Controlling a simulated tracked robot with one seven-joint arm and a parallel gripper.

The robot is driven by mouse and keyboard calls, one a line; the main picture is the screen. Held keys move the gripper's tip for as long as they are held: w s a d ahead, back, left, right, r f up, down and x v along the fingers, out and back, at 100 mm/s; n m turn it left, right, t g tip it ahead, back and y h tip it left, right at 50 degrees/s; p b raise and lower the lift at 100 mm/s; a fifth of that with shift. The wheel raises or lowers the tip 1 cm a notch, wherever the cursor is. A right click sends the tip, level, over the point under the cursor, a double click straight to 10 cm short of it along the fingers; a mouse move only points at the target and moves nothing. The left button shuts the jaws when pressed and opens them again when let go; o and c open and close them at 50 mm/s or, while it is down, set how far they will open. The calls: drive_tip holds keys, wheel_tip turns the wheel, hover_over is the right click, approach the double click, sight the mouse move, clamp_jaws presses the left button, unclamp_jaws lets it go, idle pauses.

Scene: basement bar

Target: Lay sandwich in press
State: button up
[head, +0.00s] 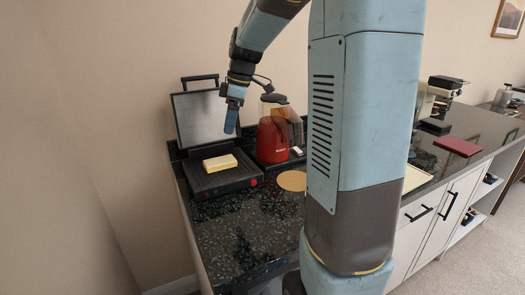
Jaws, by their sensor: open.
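The sandwich (220,163) is a pale yellow block lying flat on the lower plate of the press. The press (217,183) is black with a red knob at its front right. Its lid (203,117) stands raised at the back, with the grey inner plate facing forward and a black handle on top. My gripper (232,124) points down above the sandwich and a little to its right. It is open and apart from the sandwich, with a gap between them. The arm partly covers the lid's right edge.
A red appliance with a clear top (273,135) stands right of the press. A round tan disc (292,181) lies on the dark speckled counter (235,228). The counter's front is clear. A dark red flat object (457,146) and a coffee machine (442,97) are farther right.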

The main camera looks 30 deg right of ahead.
drive_tip(key=s+a+r+m+t+h, duration=0.1)
drive_tip(key=s+m, duration=0.5)
drive_tip(key=s, duration=0.7)
drive_tip(key=s+a+m+t+h, duration=0.1)
drive_tip(key=s+m+t, duration=0.2)
drive_tip(key=s+m, duration=0.4)
drive_tip(key=s, duration=0.6)
drive_tip(key=shift+s+a+r+t+h, duration=0.2)
drive_tip(key=shift+r+t+h, duration=0.1)
drive_tip(key=shift+r, duration=0.1)
